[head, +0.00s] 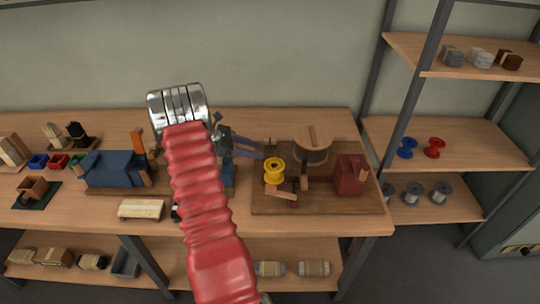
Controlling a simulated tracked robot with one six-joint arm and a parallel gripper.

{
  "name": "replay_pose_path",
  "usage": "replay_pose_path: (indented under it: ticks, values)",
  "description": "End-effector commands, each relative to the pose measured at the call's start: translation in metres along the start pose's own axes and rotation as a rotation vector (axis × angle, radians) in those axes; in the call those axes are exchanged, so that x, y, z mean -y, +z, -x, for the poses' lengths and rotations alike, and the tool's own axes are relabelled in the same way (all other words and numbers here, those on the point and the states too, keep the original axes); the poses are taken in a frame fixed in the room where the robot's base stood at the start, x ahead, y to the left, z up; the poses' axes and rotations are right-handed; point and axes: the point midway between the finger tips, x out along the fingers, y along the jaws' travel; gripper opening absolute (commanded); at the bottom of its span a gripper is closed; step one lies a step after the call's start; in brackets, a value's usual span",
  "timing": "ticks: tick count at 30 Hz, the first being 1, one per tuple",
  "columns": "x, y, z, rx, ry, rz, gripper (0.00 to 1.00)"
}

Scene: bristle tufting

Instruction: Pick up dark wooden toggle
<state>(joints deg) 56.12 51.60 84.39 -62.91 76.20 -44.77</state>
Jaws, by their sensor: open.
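My gripper (177,98) is the broad silver end of my red-sleeved arm. It is above the back of the workbench, its jaws open, and I see nothing held in it. I cannot make out the dark wooden toggle for certain. A small dark brown upright piece (304,184) stands on the brown board (325,205) to the right of my arm and may be it. A yellow spool (274,170) stands close to its left. My gripper is well to the left of these and apart from them. My sleeve hides part of the bench.
A blue machine (115,169) is left of my arm, with a pale block (141,209) in front. A dark red block (350,175) stands at the brown board's right. A metal rack (455,142) holds spools and brushes.

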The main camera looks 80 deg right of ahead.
Motion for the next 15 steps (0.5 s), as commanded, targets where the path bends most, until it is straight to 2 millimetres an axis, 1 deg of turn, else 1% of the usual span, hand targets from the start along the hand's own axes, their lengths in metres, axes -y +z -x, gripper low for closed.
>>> replay_pose_path:
  ticks: [1,3,7,10,15]
  values:
    - [0.001,0.000,-0.009,0.000,-0.003,0.001,0.40]
    - [0.001,-0.001,-0.020,-0.001,-0.003,0.001,0.40]
    - [0.000,0.000,-0.036,0.000,-0.001,0.001,0.40]
    - [0.000,0.000,-0.043,-0.001,-0.001,0.001,0.40]
    - [0.000,0.000,-0.044,-0.001,0.000,0.001,0.40]
